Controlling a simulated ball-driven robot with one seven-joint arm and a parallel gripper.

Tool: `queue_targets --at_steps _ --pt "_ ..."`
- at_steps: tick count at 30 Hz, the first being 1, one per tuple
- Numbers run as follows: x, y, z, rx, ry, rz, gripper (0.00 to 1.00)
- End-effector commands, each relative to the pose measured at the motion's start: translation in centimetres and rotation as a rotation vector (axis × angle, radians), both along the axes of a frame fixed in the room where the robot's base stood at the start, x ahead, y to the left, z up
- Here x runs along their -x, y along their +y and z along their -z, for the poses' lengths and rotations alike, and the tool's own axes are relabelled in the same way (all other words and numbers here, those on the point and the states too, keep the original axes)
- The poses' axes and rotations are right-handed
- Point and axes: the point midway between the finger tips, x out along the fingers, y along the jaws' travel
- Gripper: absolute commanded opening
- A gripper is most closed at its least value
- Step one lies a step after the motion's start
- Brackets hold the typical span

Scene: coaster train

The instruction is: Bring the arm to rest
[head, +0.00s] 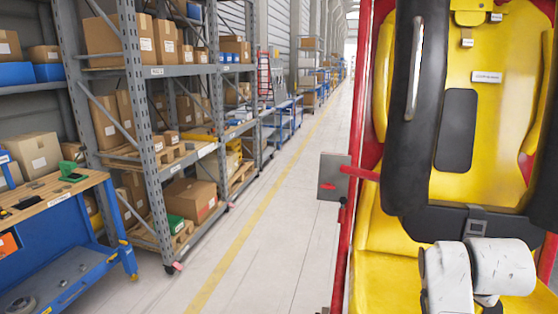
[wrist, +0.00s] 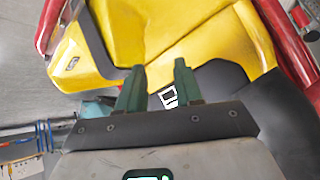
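My gripper (wrist: 158,74) shows in the wrist view with its two dark green fingers apart and nothing held between them. The yellow seat (wrist: 180,30) of the coaster train lies beyond the fingertips. A buckle (wrist: 168,97) on black material shows in the gap between the fingers; I cannot tell how far away it is. In the head view, white and grey links of my arm (head: 490,268) are at the lower right, in front of the seat (head: 385,230). The gripper itself is not visible there.
Black padded restraints (head: 412,90) flank the yellow seat back. A red post (head: 355,120) and a grey box (head: 333,177) stand at its left side. Shelving (head: 140,120) with cartons and a blue workbench (head: 70,235) line the left. The aisle (head: 265,250) between is clear.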

Motion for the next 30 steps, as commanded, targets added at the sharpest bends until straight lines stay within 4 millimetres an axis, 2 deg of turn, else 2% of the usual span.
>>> queue_targets --at_steps 1,6,11,15,21,24,27,30 --pt "1.9 0.4 2.9 0.011 0.05 -0.037 0.35" --pt "8.0 1.9 10.2 0.039 0.191 -0.179 0.35" --pt "14.7 3.5 15.9 0.05 0.317 -0.321 0.35" --pt "21.2 5.0 19.9 0.046 0.423 -0.447 0.35" --pt "30.2 7.2 23.4 0.021 0.551 -0.625 0.35" --pt "33.6 8.0 24.3 0.007 0.594 -0.692 0.35" --pt "35.8 8.6 24.6 -0.005 0.619 -0.738 0.35" --pt "36.9 8.9 24.8 -0.01 0.631 -0.761 0.35"
